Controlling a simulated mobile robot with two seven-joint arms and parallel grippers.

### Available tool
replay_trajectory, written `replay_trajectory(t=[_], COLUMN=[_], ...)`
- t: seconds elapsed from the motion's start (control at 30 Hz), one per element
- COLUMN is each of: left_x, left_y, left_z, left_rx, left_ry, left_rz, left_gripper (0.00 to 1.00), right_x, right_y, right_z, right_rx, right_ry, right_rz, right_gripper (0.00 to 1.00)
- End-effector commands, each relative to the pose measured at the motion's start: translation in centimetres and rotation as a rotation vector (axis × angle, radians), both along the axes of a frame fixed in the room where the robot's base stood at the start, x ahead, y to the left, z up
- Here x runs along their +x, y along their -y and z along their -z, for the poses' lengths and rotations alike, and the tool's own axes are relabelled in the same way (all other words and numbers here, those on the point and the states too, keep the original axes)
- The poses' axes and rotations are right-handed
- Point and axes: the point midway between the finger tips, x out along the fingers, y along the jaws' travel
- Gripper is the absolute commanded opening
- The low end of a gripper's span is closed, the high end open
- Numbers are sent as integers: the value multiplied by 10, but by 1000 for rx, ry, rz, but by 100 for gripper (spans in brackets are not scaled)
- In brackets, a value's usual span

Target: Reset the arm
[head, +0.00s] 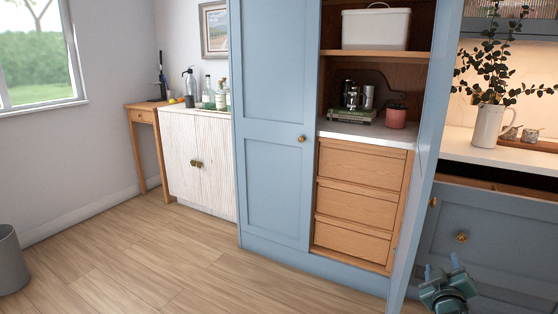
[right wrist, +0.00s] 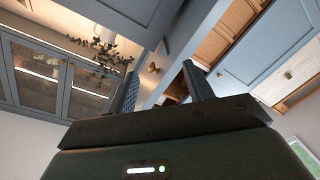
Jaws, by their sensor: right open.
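My right gripper (head: 442,267) is low at the right of the head view, in front of the blue base cabinet (head: 490,232) and just right of the open blue larder door (head: 425,150). Its two fingers are apart with nothing between them. In the right wrist view the fingers of the right gripper (right wrist: 160,80) are spread and empty, with a brass knob beyond them. My left gripper is in neither view.
The larder shows wooden drawers (head: 358,205), a white bin (head: 376,28) and a pink pot (head: 396,117). A drawer (head: 500,196) below the right counter stands partly open. A white jug (head: 489,130) with branches stands on that counter.

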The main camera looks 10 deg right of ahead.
Motion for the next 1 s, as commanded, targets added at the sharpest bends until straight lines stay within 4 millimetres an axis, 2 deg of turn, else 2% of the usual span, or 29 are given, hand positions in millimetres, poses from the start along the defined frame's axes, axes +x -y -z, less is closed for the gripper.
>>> replay_trajectory(t=[0.03,0.17,0.27,0.37,0.4,0.5,0.6,0.7,0.8,1.0], left_x=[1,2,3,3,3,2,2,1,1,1], left_y=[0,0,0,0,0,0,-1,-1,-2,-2], left_z=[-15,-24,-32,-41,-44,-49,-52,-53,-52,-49], left_rx=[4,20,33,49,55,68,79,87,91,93], left_ry=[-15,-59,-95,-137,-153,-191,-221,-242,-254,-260], left_rz=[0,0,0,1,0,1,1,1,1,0], left_gripper=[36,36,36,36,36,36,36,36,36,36], right_x=[-7,-27,-52,-88,-105,-149,-188,-217,-234,-242], right_y=[-17,-72,-122,-179,-203,-257,-299,-328,-344,-352], right_z=[-9,-1,5,9,10,8,2,-4,-8,-7], right_rx=[20,109,206,335,394,541,670,766,826,854], right_ry=[-20,-70,-121,-187,-215,-283,-341,-384,-408,-419], right_rz=[-40,-154,-250,-348,-385,-460,-508,-537,-551,-557], right_gripper=[52,52,52,52,52,52,52,52,52,52])
